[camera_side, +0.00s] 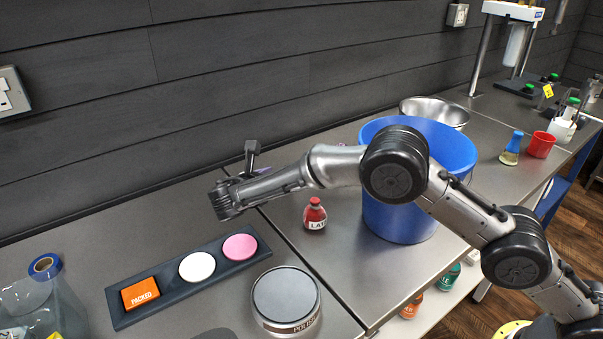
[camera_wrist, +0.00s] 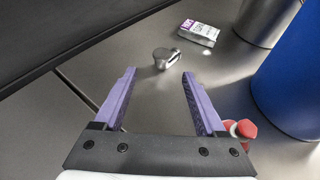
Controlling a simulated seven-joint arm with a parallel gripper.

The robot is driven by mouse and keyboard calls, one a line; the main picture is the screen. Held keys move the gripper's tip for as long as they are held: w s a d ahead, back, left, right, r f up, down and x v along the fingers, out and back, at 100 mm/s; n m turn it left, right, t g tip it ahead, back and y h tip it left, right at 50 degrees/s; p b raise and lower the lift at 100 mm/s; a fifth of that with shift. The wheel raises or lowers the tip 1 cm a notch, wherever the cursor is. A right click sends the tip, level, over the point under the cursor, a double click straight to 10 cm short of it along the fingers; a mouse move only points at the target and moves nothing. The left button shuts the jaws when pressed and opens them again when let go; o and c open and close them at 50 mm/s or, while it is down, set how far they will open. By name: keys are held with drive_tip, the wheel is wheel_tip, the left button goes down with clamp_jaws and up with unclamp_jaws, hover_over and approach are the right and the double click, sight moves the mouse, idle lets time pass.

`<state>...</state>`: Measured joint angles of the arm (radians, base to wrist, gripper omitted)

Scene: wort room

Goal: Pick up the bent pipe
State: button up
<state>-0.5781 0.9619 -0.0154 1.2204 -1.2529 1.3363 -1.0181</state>
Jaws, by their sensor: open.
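The bent pipe (camera_wrist: 165,58) is a small grey metal elbow lying on the steel counter in the wrist view. It lies just beyond my gripper (camera_wrist: 158,73), roughly in line with the gap between the two purple fingers. The fingers are apart, with nothing held between them. I cannot tell their height above the counter. In the side view my wrist is above the counter, left of the blue bucket. My arm hides most of the fingers there, and I cannot make out the pipe in that view.
A blue bucket (camera_side: 400,215) stands to the right, near a red-capped bottle (camera_side: 315,213). The bottle (camera_wrist: 241,130) shows beside the right finger. A small white-and-purple box (camera_wrist: 198,33) lies beyond the pipe. A metal bowl (camera_side: 433,110) stands behind the bucket. The dark wall runs along the left.

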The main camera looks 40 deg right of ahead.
drive_tip(key=x, duration=0.9)
drive_tip(key=shift+s+d+f, duration=0.15)
drive_tip(key=shift+s, duration=0.05)
clamp_jaws()
